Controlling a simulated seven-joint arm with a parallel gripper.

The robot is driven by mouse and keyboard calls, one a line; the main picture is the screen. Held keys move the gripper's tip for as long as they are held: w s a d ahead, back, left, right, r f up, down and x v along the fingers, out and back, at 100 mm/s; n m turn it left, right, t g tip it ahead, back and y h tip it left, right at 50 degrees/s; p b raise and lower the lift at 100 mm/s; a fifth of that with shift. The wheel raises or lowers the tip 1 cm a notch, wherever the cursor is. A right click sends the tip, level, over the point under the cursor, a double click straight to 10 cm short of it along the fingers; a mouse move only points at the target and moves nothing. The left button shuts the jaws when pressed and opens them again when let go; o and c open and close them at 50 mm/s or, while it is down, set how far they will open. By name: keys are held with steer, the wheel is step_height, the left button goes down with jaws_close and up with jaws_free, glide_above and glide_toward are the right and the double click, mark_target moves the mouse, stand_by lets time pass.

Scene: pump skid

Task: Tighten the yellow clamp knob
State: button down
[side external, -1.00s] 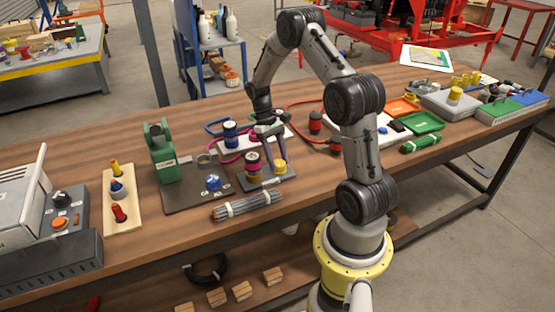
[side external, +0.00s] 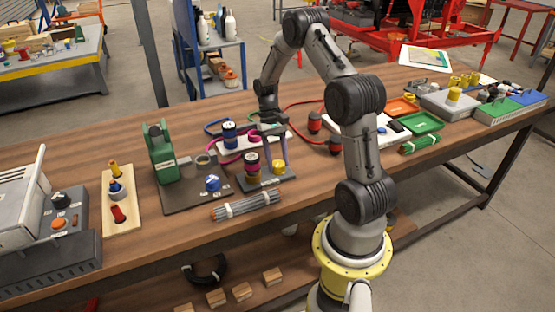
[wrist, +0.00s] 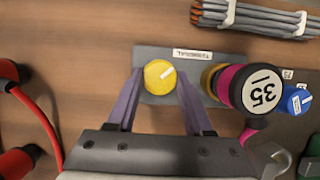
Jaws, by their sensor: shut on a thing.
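The yellow clamp knob (side external: 279,167) sits at the right end of a small dark plate (side external: 250,186). In the wrist view the knob (wrist: 159,77) is a round yellow cap with a white mark slanting up to the right. My gripper (side external: 283,163) reaches down to it from above. Its two purple fingers stand on either side of the knob in the wrist view (wrist: 160,80), shut on it. The finger contact itself is hard to see. A label lies on the plate beside the knob.
A dark and magenta cylinder marked 35 (wrist: 255,88) stands close beside the knob. A blue knob (side external: 212,183) and a green device (side external: 162,155) are to the left. A cable bundle (side external: 245,205) lies in front. Red-ended hose fittings (side external: 314,122) lie behind, to the right.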

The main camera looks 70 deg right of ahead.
steer(key=shift+c, duration=1.5)
jaws_free()
steer(key=v, duration=1.4)
steer(key=shift+a, duration=0.15)
